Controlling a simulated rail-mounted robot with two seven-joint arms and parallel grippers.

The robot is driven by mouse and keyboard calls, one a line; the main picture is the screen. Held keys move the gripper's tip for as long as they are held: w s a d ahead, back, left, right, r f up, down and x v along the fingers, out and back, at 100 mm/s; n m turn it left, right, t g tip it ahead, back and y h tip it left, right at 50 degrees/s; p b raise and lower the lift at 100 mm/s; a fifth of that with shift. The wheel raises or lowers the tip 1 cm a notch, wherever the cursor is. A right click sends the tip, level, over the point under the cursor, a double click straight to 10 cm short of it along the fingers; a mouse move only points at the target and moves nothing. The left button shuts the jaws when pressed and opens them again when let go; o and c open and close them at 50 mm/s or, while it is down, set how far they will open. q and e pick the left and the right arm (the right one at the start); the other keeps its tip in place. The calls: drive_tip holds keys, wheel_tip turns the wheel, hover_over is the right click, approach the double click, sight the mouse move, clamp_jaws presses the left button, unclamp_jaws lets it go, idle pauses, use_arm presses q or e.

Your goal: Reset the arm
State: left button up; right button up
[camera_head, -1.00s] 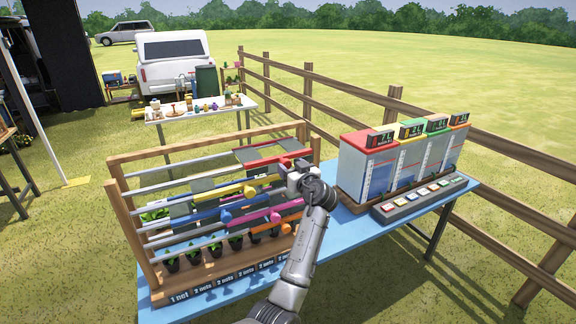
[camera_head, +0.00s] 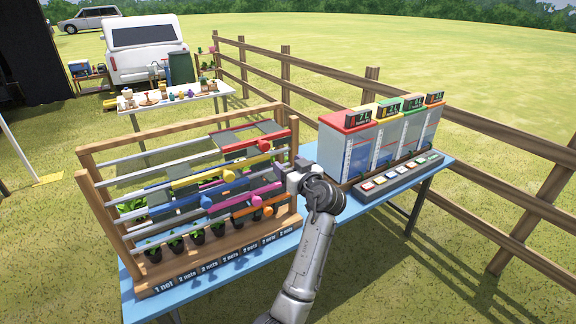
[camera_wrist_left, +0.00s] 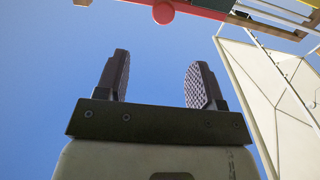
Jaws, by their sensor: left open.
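My left gripper (camera_head: 286,172) is at the right end of the wooden rack (camera_head: 88,207) in the head view, close to the ends of the coloured rods. Whether it touches the rack is hard to tell. In the left wrist view its two dark ribbed fingers (camera_wrist_left: 155,85) stand apart with nothing between them, so it is open and empty. My left arm (camera_head: 310,262) reaches up from the bottom of the head view. A red rod end (camera_wrist_left: 163,13) shows beyond the fingers at the top of the wrist view. My right gripper is not in view.
Potted plants (camera_head: 176,244) stand inside the rack on the blue table (camera_head: 222,268). Right of the gripper are several clear tanks with coloured lids (camera_head: 345,121) and a button panel (camera_head: 400,172). A wooden fence (camera_head: 470,122) runs behind. Open grass lies at lower right.

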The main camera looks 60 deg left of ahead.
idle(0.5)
use_arm(q)
drive_tip(key=w+d+m+t+h, duration=0.4)
drive_tip(key=d+m+t+h, duration=0.4)
drive_tip(key=d+m+t, duration=0.3)
drive_tip(key=s+d+f+m+t+h, duration=0.1)
drive_tip(key=s+d+f+m+h, duration=0.2)
drive_tip(key=d, duration=0.4)
drive_tip(key=d+f+m+h, duration=0.2)
drive_tip(key=d+f+h, duration=0.15)
drive_tip(key=d, duration=0.35)
drive_tip(key=s+d+f+m+g+h, duration=0.2)
drive_tip(key=s+d+f+m+h, duration=0.1)
drive_tip(key=s+d+f, duration=0.75)
drive_tip(key=s+d+f+m+g, duration=0.1)
drive_tip(key=s+f+g, duration=0.5)
drive_tip(key=s+f, duration=1.15)
wheel_tip(320, 180, up, 30)
drive_tip(key=p, duration=2.8)
drive_tip(key=shift+s+h+p, duration=0.25)
drive_tip(key=shift+h+p, duration=0.1)
drive_tip(key=shift+p, duration=0.05)
